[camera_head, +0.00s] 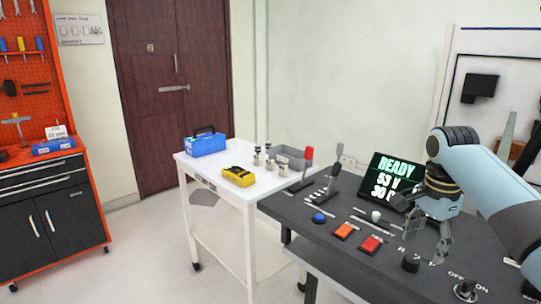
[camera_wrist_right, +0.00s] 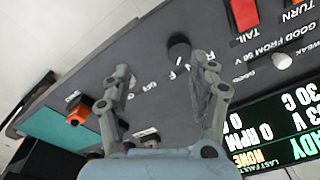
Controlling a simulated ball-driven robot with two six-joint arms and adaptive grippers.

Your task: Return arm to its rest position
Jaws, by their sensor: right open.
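My right arm (camera_head: 490,190) comes in from the right over the dark control panel (camera_head: 330,225). Its gripper (camera_head: 428,243) hangs above the panel, fingers pointing down, open and empty. In the right wrist view the two fingers (camera_wrist_right: 163,70) stand apart with nothing between them. A black knob (camera_wrist_right: 180,48) lies beyond the fingertips in that view; it also shows just below the gripper in the head view (camera_head: 411,261). Whether a finger touches the panel is hard to tell, but a gap seems to show. My left gripper is in neither view.
A lit display (camera_head: 397,178) reading READY stands behind the gripper. A white cart (camera_head: 225,190) with a blue box (camera_head: 205,144) stands left; floor beyond is clear.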

